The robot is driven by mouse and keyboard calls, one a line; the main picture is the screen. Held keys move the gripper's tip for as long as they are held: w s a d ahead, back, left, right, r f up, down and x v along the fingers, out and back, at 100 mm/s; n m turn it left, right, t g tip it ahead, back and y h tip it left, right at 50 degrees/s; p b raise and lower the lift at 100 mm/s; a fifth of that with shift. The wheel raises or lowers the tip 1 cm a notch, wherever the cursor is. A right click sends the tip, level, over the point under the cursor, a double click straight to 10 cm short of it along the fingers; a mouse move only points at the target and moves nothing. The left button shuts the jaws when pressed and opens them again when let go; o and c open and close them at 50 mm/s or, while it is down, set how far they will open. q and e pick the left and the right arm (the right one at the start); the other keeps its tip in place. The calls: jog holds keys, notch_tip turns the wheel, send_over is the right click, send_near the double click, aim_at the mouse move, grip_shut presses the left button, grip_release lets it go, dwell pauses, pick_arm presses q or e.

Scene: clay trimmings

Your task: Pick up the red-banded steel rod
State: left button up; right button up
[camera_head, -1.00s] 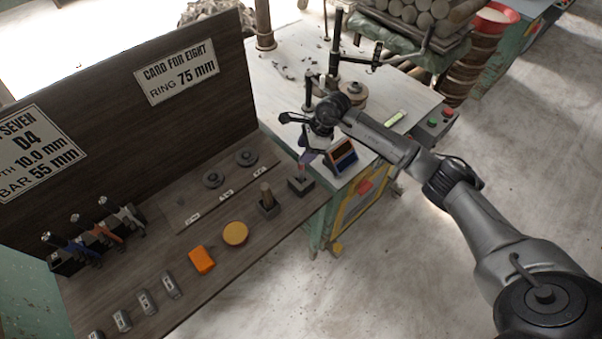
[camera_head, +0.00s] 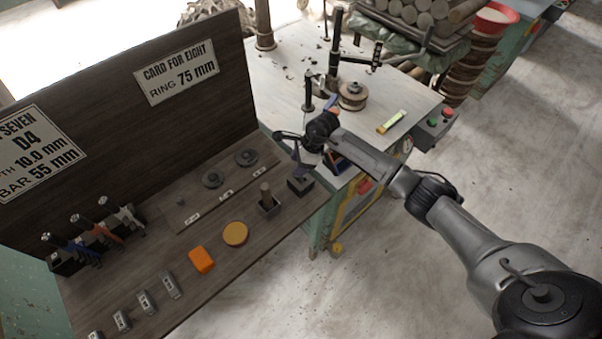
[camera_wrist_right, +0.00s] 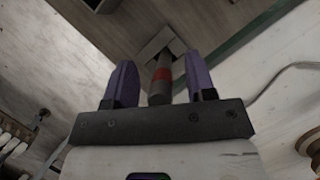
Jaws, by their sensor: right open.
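The red-banded steel rod (camera_wrist_right: 160,84) shows in the right wrist view as a short grey cylinder with a red band. It lies between the two purple fingers of my right gripper (camera_wrist_right: 160,66), with gaps on both sides. Its far end meets a grey block. In the head view my open right gripper (camera_head: 299,160) hangs over the dark block (camera_head: 300,187) at the right end of the wooden shelf. There the gripper hides most or all of the rod. My left gripper is not in view.
A peg in a second block (camera_head: 268,204) stands left of the dark block. The upright board (camera_head: 130,110) rises behind the shelf. A white-topped table (camera_head: 290,65) stands beyond.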

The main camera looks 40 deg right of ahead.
jog(key=shift+c, duration=0.3)
grip_shut()
jog(key=shift+r, duration=0.1)
